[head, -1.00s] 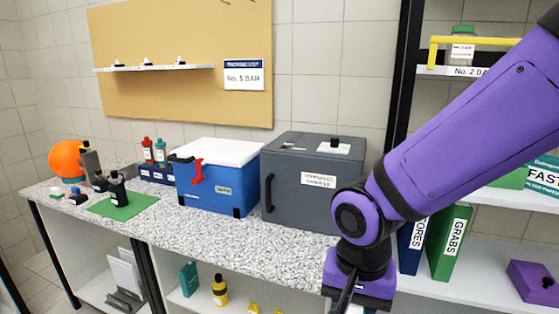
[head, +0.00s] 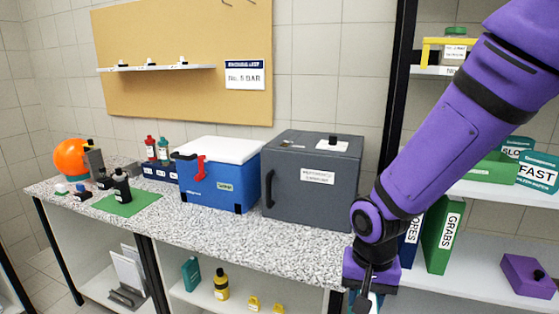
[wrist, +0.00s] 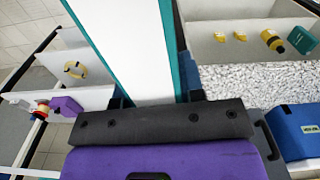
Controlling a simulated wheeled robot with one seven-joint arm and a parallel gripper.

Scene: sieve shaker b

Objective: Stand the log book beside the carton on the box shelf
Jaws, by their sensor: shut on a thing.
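My gripper (head: 368,285) points down at the right end of the bench, in front of the rack. In the wrist view my gripper (wrist: 155,100) is shut on a flat white and teal thing, which I take as the log book (wrist: 130,45). The log book reaches up out of the wrist picture; in the head view only a sliver shows by the fingers. I cannot tell for sure which thing is the carton. A teal box-like thing (head: 190,274) stands on the shelf under the bench, beside a yellow bottle (head: 221,284).
A grey cabinet (head: 312,185) and a blue cool box (head: 217,180) stand on the bench. In the rack at right are a green GRABS binder (head: 443,235), a blue binder (head: 412,240) and a purple box (head: 530,277).

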